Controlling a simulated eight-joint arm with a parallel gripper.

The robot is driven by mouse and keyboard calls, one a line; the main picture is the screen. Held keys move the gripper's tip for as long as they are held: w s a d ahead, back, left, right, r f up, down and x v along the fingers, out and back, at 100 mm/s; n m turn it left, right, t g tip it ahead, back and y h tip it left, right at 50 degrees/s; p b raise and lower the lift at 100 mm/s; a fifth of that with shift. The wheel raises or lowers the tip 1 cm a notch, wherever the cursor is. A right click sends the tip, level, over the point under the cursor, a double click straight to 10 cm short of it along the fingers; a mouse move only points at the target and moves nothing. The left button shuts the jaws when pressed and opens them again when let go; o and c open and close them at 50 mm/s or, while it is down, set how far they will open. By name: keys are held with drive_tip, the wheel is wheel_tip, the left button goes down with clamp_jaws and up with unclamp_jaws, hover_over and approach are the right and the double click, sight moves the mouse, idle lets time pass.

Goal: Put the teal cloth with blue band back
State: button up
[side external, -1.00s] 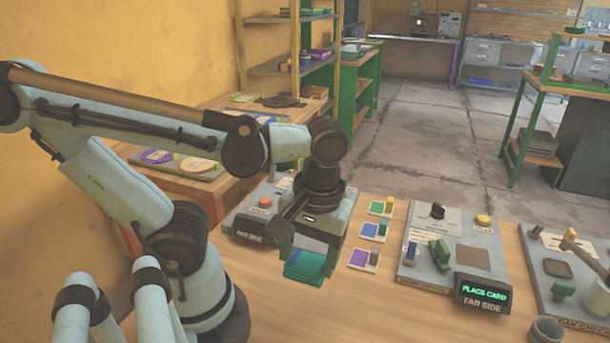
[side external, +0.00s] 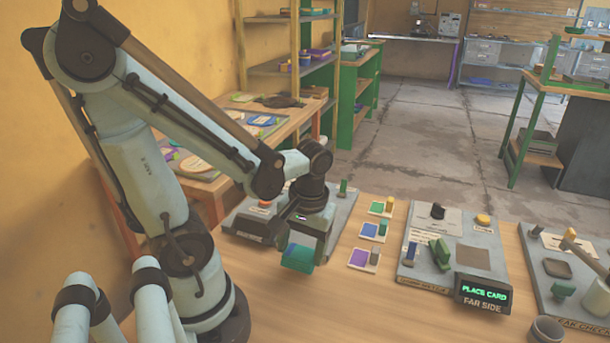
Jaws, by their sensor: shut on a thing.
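The teal cloth with blue band (side external: 298,260) hangs from my gripper (side external: 300,243) in the side external view, left of centre. My gripper points down and is shut on the cloth's upper part. The cloth is above the wooden bench (side external: 345,300), in front of the grey station at the left. The fingertips are partly hidden.
Three small colour cards (side external: 375,230) lie right of my gripper. A grey press station (side external: 455,255) has a display (side external: 483,296) reading "PLACE CARD FAR SIDE". A dark cup (side external: 545,331) stands at front right.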

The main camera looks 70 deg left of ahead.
sight(308, 255)
drive_tip(key=shift+f, duration=1.2)
drive_tip(key=shift+f, duration=0.15)
drive_tip(key=o, duration=1.2)
drive_tip(key=shift+w+d+r, duration=0.5)
drive_tip(key=shift+r, duration=5.5)
drive_tip(key=w+d+m+t, duration=0.4)
drive_tip(key=w+m+t, duration=0.3)
drive_tip(key=m+t, duration=0.1)
drive_tip(key=shift+w+d+r+m+h, duration=0.15)
drive_tip(key=shift+w+d+m+h, duration=0.15)
drive_tip(key=shift+d+m+h, duration=0.15)
